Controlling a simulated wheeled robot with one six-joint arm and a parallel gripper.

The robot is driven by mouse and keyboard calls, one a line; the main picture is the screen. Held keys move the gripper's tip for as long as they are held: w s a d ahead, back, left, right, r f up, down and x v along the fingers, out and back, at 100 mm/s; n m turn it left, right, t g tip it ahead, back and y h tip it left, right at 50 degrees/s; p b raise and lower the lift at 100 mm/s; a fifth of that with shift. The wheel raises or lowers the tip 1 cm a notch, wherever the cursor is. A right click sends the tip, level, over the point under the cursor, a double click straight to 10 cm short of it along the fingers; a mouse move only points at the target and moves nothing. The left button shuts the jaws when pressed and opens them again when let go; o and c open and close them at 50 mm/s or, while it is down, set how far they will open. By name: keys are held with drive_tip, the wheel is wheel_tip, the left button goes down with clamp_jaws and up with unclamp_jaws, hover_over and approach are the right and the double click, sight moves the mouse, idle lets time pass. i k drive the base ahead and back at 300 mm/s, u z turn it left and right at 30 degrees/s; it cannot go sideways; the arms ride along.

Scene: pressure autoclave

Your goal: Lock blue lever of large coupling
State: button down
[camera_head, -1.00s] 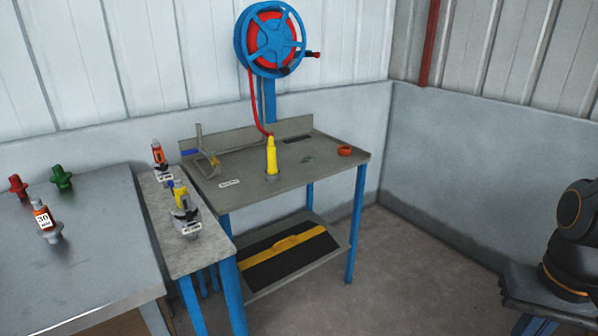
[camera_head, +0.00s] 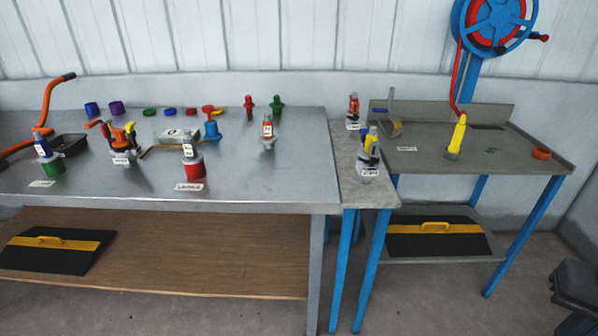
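A coupling assembly (camera_head: 368,158) with yellow and blue parts stands upright on the narrow grey side table, a small white label at its foot. Its blue part (camera_head: 373,133) looks like a lever beside the yellow one; whether it is locked is too small to tell. Another coupling with orange and yellow levers (camera_head: 122,141) stands on the long metal bench. I cannot read the labels well enough to tell which one is the large coupling. My gripper is not in view.
The long metal bench (camera_head: 255,190) also carries a red-based fitting (camera_head: 192,166), a green-based fitting (camera_head: 48,162), and several coloured caps. A grey table (camera_head: 480,165) with a yellow nozzle (camera_head: 456,136) stands right, under a blue hose reel (camera_head: 495,22). Floor in front is clear.

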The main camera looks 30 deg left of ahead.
sight(364, 132)
drive_tip(key=u, duration=1)
drive_tip(key=i, duration=1.35)
drive_tip(key=u, duration=0.05)
